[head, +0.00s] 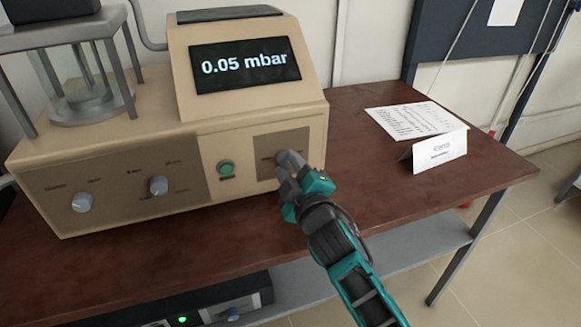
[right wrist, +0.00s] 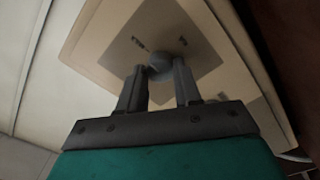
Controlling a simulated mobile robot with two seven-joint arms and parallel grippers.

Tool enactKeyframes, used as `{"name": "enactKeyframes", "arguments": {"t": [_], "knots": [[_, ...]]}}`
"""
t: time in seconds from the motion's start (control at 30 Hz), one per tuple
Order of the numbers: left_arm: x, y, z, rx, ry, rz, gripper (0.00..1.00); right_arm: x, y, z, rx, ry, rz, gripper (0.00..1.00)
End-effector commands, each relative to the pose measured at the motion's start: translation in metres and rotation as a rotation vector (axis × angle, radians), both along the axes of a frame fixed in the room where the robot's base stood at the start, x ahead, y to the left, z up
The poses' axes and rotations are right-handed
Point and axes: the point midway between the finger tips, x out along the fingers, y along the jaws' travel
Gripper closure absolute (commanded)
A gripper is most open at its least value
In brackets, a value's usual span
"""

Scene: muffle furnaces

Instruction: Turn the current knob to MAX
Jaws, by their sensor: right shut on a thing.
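The beige instrument (head: 150,140) stands on the table with its screen (head: 245,65) reading "0.05 mbar". My right gripper (head: 287,163) is at the right end of its front panel, shut on a grey knob. In the right wrist view the knob (right wrist: 161,65) sits between the two fingertips of the right gripper (right wrist: 158,80), on a darker square plate (right wrist: 195,40). Small markings show on the plate but are too blurred to read. In the head view the fingers mostly hide the knob. My left gripper is not in view.
A green button (head: 226,168) and two other knobs, one in the middle (head: 158,185) and one at left (head: 82,202), are on the front panel.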

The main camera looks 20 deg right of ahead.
Motion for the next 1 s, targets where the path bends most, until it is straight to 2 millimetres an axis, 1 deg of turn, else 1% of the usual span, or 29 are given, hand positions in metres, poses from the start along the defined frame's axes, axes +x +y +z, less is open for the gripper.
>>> {"name": "enactKeyframes", "arguments": {"t": [0.27,0.3,0.53,0.83,0.93,1.0], "knots": [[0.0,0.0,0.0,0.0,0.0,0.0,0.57,0.0,0.0,-0.001,0.004,0.002,0.0,0.97],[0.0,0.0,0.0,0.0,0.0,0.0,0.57,0.0,0.0,-0.001,0.004,0.002,0.0,0.64],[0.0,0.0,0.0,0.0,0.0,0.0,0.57,0.0,0.0,0.0,0.002,0.001,0.0,0.42],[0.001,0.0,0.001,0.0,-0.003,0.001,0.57,-0.002,0.0,0.0,0.001,0.0,0.0,0.41],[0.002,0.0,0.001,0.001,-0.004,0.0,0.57,-0.01,0.0,-0.001,0.001,0.002,0.0,0.41],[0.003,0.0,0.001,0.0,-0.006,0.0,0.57,-0.02,-0.001,-0.001,0.002,0.002,0.0,0.41]]}}
